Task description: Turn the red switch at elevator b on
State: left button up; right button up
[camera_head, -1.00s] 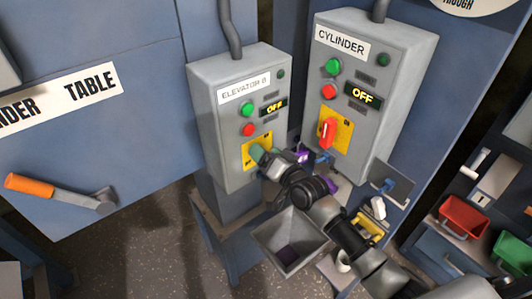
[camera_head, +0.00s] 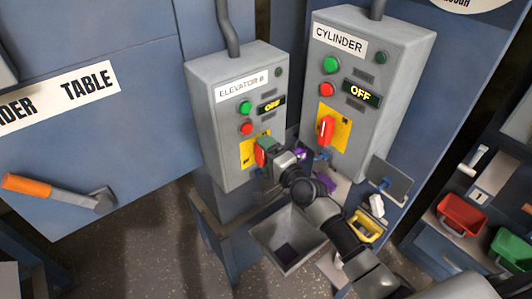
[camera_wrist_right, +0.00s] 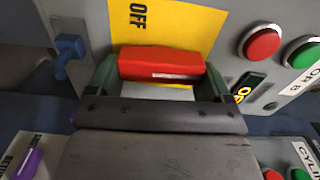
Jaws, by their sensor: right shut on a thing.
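The grey ELEVATOR B box (camera_head: 205,120) stands left of centre in the head view. Its red switch (camera_head: 262,157) sits on a yellow plate (camera_head: 247,151) and is partly hidden by my right gripper (camera_head: 265,153). In the right wrist view, the red switch handle (camera_wrist_right: 162,65) lies between the green fingertips of my right gripper (camera_wrist_right: 162,75), which is shut on it. The word OFF shows on the yellow plate (camera_wrist_right: 180,22) beside the handle. The box's small display (camera_head: 271,104) is lit yellow, but its word is blurred. My left gripper is not in view.
The CYLINDER box (camera_head: 397,70) stands close on the right, with its own red switch (camera_head: 326,130) and a display reading OFF. A grey open bin (camera_head: 262,232) is below my right arm. An orange-handled lever (camera_head: 40,188) is on the blue panel at left.

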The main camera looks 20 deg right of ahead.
jog(key=shift+f+m, duration=0.1)
jog(key=shift+m, duration=0.3)
jog(key=o, duration=0.8)
jog(key=b+v, duration=0.2)
jog(key=v, duration=0.9)
